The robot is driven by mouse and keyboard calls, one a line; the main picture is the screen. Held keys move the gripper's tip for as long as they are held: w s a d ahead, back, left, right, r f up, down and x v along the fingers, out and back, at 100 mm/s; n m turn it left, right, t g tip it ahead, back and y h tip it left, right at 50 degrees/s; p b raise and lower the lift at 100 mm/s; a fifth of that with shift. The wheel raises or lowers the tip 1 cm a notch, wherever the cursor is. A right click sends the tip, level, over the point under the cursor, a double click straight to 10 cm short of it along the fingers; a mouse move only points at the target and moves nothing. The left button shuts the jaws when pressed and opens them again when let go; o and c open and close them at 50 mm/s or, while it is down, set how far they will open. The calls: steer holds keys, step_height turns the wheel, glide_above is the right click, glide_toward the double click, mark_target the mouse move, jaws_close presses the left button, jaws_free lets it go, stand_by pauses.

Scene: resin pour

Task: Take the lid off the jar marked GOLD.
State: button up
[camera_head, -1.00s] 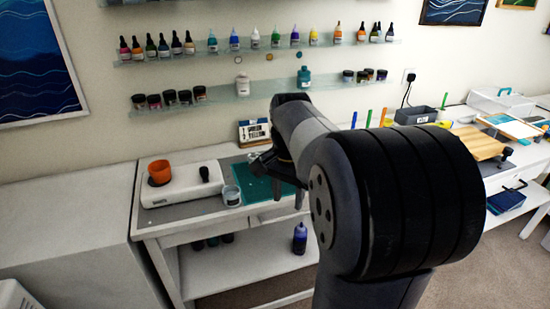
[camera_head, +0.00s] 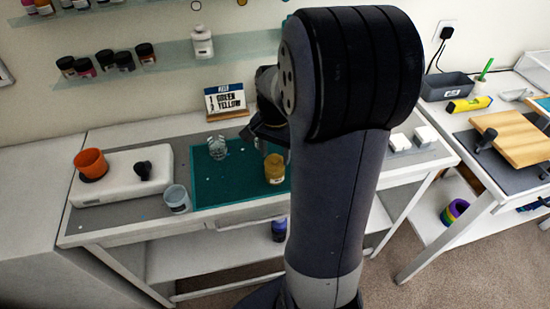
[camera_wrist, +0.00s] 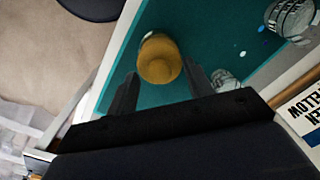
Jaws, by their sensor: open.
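A jar with golden-yellow contents or lid (camera_head: 274,168) stands on the teal mat (camera_head: 215,185); I cannot read any label on it. In the wrist view the golden jar (camera_wrist: 160,60) lies just beyond and between the two fingers, seen from above. My gripper (camera_wrist: 160,90) is open, with nothing between its fingertips. In the head view my gripper (camera_head: 270,138) is partly hidden by my arm and hangs above and just behind the jar. Whether the jar's lid is separate from its body cannot be made out.
A clear cup (camera_head: 217,147) and a pale cup (camera_head: 177,198) stand left of the jar. A white device (camera_head: 120,178) with an orange cup (camera_head: 91,163) is farther left. A sign reading GREEN, YELLOW (camera_head: 226,100) stands behind. Small dark-lidded jars (camera_head: 105,62) line the shelf.

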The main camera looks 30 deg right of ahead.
steer(key=shift+s+a+f, duration=0.1)
steer(key=shift+a+f, duration=0.05)
steer(key=c, duration=1.1)
steer(key=shift+o, duration=0.2)
